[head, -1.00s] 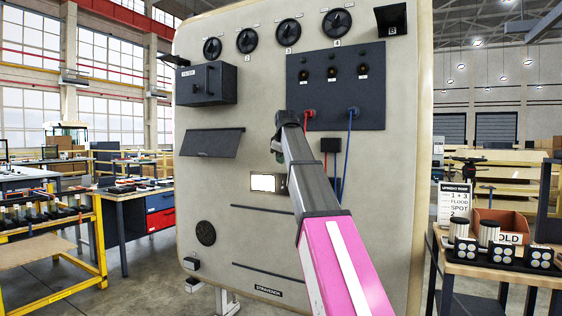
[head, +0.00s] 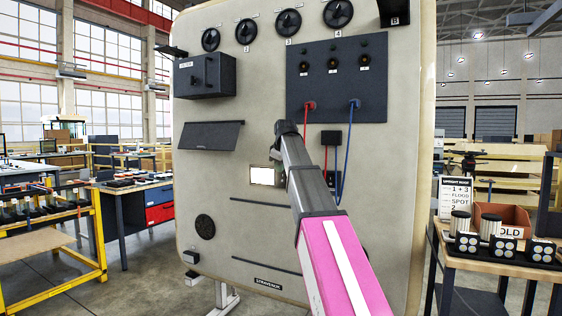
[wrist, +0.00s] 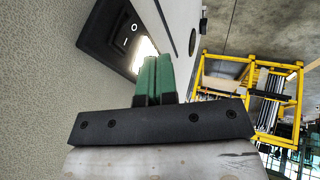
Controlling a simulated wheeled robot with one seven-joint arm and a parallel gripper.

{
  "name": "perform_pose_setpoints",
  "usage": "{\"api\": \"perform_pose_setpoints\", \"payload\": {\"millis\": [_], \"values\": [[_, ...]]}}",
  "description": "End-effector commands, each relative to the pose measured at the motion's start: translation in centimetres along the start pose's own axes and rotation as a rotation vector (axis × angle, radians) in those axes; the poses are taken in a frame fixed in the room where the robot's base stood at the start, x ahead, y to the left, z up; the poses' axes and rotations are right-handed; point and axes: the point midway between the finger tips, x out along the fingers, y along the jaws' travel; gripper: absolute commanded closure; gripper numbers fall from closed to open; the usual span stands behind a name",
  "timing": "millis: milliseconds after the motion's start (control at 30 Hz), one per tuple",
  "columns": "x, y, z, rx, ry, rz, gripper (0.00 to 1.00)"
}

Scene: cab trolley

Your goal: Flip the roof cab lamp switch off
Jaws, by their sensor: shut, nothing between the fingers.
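A black rocker switch (wrist: 130,27) marked I and O sits in a dark housing at the top of the wrist view. I cannot tell which side of it is pressed. A bright white lit panel (wrist: 147,50) shows just beyond it, partly behind my fingers. My gripper (wrist: 155,62) has its two green fingers together and empty, with the tips just below the switch in the picture; I cannot tell whether they touch anything. In the head view the lit panel (head: 263,176) shows left of my arm, and my fingers are hidden. I cannot make out the switch there.
The tall beige panel (head: 225,150) carries several round dials, a dark filter box (head: 204,76), a sloped dark flap (head: 211,135) and a black plate (head: 335,80) with red and blue cables. A table (head: 490,262) with lamps stands right; a yellow rack (head: 98,240) stands left.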

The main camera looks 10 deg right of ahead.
Motion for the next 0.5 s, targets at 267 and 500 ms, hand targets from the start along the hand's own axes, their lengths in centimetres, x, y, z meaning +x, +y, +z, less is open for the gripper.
{"api": "perform_pose_setpoints", "payload": {"millis": [267, 500], "values": [[4.7, 0.9, 0.1, 0.001, -0.001, 0.000, 1.00], [6.4, 2.6, 0.4, 0.001, 0.000, 0.000, 1.00]]}}
